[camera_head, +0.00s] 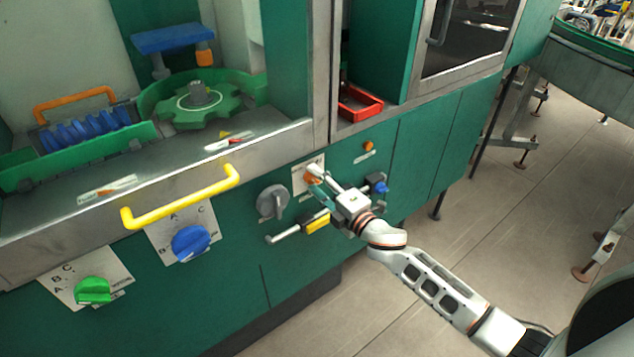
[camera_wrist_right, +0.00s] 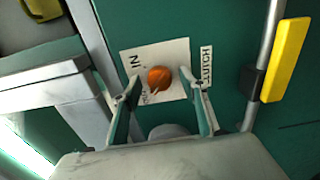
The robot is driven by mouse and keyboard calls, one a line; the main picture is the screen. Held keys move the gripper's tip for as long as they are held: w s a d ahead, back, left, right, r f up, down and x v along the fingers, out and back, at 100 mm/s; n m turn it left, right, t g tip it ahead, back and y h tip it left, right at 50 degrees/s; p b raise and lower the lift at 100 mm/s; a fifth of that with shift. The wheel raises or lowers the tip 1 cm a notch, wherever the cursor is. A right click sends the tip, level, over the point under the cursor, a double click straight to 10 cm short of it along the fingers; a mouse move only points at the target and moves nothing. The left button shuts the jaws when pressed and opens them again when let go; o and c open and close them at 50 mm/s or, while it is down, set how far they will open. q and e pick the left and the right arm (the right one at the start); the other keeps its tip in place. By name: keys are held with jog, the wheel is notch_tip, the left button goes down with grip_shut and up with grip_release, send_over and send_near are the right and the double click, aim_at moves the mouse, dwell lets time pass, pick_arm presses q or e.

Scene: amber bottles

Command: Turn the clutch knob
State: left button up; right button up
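The clutch knob (camera_wrist_right: 160,78) is orange and round, on a pale plate (camera_wrist_right: 176,52) marked "IN", beside a "CLUTCH" label (camera_wrist_right: 206,66) in the right wrist view. In the head view the knob (camera_head: 311,179) is partly covered by my right gripper (camera_head: 316,181), which is up at the green panel. In the wrist view my right gripper (camera_wrist_right: 161,77) is open, with one fingertip on each side of the knob. Gaps show between the fingers and the knob; I cannot tell how far the tips stand from the plate. My left gripper is not in view.
A grey knob (camera_head: 272,202) sits left of the gripper. A lever with a yellow sleeve (camera_head: 318,225) runs below it, and a blue knob (camera_head: 379,187) is to the right. A yellow handle (camera_head: 180,197) sticks out at the left. The floor (camera_head: 400,310) in front is clear.

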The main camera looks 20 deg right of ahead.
jog(key=shift+s, duration=0.1)
jog(key=v, duration=1.1)
jog(key=shift+s+d, duration=0.15)
jog(key=shift+s, duration=0.25)
jog(key=s+a+f+m+g+h, duration=0.3)
jog(key=s+f+m+g, duration=0.3)
jog(key=s+f+m, duration=1.1)
jog(key=s+f, duration=0.4)
jog(key=shift+a+m, duration=0.4)
